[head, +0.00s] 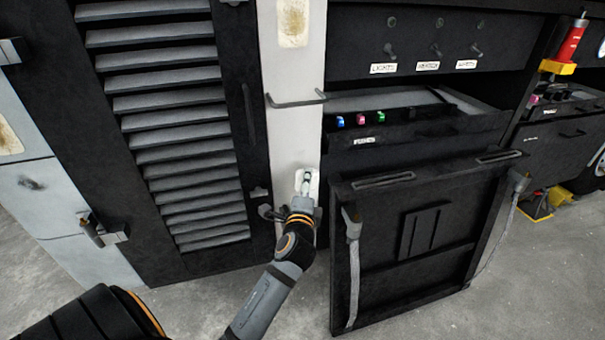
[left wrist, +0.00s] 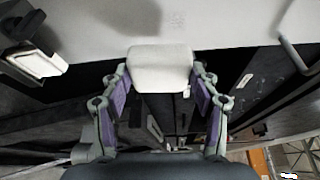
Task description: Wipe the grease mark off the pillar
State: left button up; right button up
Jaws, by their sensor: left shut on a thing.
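The pale pillar (head: 297,75) stands in the middle of the head view. High on it is a cream rectangular patch with a brownish stain (head: 291,20). My left gripper (head: 307,192) is low at the pillar, shut on a white pad (head: 313,178). In the left wrist view the white pad (left wrist: 160,62) sits between the two fingers (left wrist: 160,95), with the pale pillar surface beyond it. I cannot tell whether the pad touches the pillar. My right gripper is not in view.
A dark louvred door (head: 175,120) stands left of the pillar. A thin bar handle (head: 296,101) juts from the pillar above my gripper. A dark hinged panel (head: 420,250) hangs open at the right. Another stained patch (head: 8,138) is on the far-left grey panel.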

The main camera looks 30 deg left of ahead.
pick_arm(q)
jog(key=a+x, duration=0.1)
jog(key=x, duration=0.5)
jog(key=shift+s+a+p, duration=0.2)
jog(key=shift+s+p, duration=0.05)
jog(key=shift+p, duration=0.05)
jog(key=shift+w+a+r, duration=0.1)
jog(key=shift+w+a, duration=0.6)
jog(key=shift+a, duration=0.05)
dwell(0.6)
jog(key=shift+r, duration=0.1)
notch_tip(320, 180, up, 4)
jog(key=p, duration=0.4)
jog(key=shift+s+d+p, duration=0.1)
jog(key=shift+p, duration=0.2)
notch_tip(320, 180, down, 4)
jog(key=b, duration=0.3)
